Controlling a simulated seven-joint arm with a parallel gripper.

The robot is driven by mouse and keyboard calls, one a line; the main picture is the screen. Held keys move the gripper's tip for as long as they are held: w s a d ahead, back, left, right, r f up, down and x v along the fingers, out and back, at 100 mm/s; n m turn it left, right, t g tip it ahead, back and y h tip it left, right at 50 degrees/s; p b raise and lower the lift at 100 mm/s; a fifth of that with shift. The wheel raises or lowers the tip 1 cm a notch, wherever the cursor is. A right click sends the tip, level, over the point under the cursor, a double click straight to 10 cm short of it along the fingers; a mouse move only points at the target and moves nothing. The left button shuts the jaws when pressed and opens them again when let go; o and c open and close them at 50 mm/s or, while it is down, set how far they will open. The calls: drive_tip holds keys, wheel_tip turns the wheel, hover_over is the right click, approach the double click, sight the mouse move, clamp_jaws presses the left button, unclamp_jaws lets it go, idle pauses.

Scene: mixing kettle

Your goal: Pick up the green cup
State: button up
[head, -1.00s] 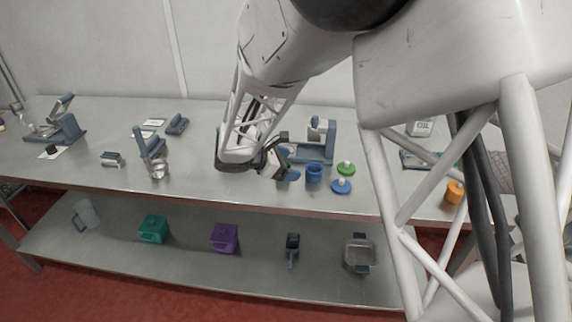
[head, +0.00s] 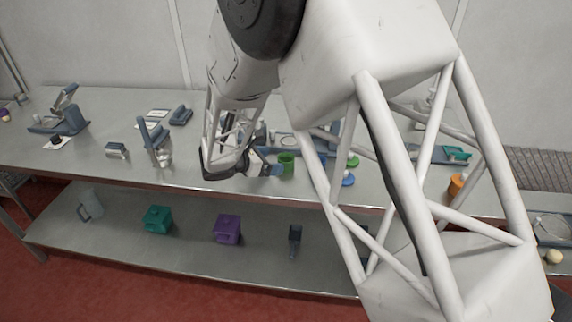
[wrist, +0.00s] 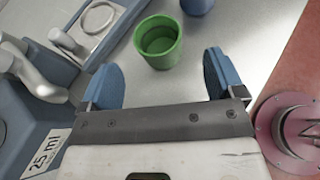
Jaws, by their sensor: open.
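The green cup (head: 286,163) stands upright and open-topped on the upper table, just right of my gripper (head: 268,168) in the head view. In the wrist view the green cup (wrist: 158,42) lies ahead of my gripper (wrist: 162,62), roughly centred between its two blue fingers. The fingers are spread wide and hold nothing. The cup is a little beyond the fingertips and I see no contact.
A blue cup (wrist: 197,4) stands close to the green cup, cut off at the top edge. A blue-grey device labelled 25 ml (wrist: 30,115) is close on the left. Green (head: 352,161) and blue (head: 348,180) lids lie to the right.

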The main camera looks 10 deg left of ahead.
sight(286, 160)
drive_tip(key=shift+w+d+f, duration=0.3)
drive_tip(key=shift+w+d, duration=0.15)
drive_tip(key=shift+d, duration=0.05)
drive_tip(key=shift+x, duration=2.6)
drive_tip(key=shift+w+a+f, duration=0.1)
drive_tip(key=shift+c, duration=0.2)
drive_tip(key=c, duration=0.9)
